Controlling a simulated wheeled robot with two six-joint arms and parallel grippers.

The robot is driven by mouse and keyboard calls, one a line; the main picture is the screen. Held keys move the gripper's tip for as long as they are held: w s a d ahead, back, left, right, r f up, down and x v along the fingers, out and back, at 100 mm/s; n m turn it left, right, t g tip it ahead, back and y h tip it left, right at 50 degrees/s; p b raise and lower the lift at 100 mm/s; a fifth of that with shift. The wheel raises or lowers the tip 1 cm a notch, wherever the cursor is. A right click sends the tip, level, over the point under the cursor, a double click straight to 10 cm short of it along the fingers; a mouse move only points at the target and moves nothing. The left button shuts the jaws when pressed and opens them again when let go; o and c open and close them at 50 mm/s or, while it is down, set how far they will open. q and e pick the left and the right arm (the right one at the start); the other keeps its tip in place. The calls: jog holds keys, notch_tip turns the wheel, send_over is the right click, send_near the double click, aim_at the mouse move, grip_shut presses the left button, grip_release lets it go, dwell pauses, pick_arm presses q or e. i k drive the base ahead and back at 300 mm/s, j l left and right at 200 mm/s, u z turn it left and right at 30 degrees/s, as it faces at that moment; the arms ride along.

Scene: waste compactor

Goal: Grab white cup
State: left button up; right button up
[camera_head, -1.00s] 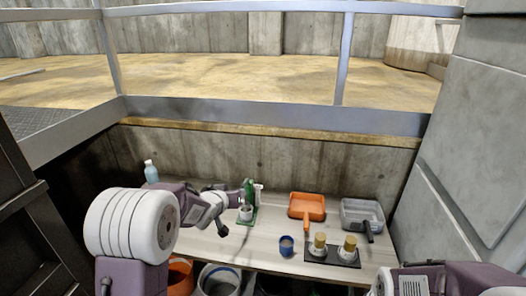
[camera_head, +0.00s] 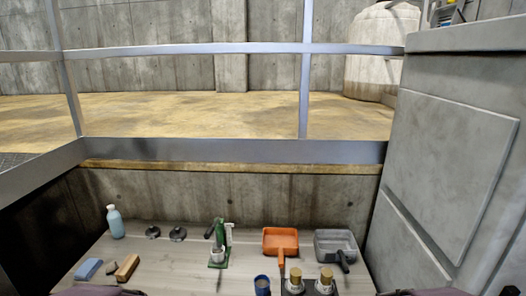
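A small white cup (camera_head: 217,255) stands at the foot of a green upright device (camera_head: 220,235) near the middle of the table (camera_head: 170,262). Two whitish cup-like items with tan tops, one on the left (camera_head: 295,281) and one on the right (camera_head: 325,279), stand on a dark tray (camera_head: 310,291) at the bottom edge. A dark blue cup (camera_head: 262,285) is just left of that tray.
An orange pan (camera_head: 280,241) and a grey pan (camera_head: 335,244) lie at the right. A light-blue bottle (camera_head: 115,222), two dark round pieces, a blue block (camera_head: 89,268) and a brown brush-like block (camera_head: 127,267) are at the left. A concrete wall and railing (camera_head: 230,151) rise behind.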

aim_at(218, 255)
jog(key=i+j, duration=0.1)
jog(key=j, duration=0.4)
jog(key=i+j, duration=0.15)
jog(key=j, duration=0.4)
jog(key=i+j+z, duration=0.1)
jog(key=j, duration=0.4)
jog(key=i+j, duration=0.1)
jog(key=j, duration=0.45)
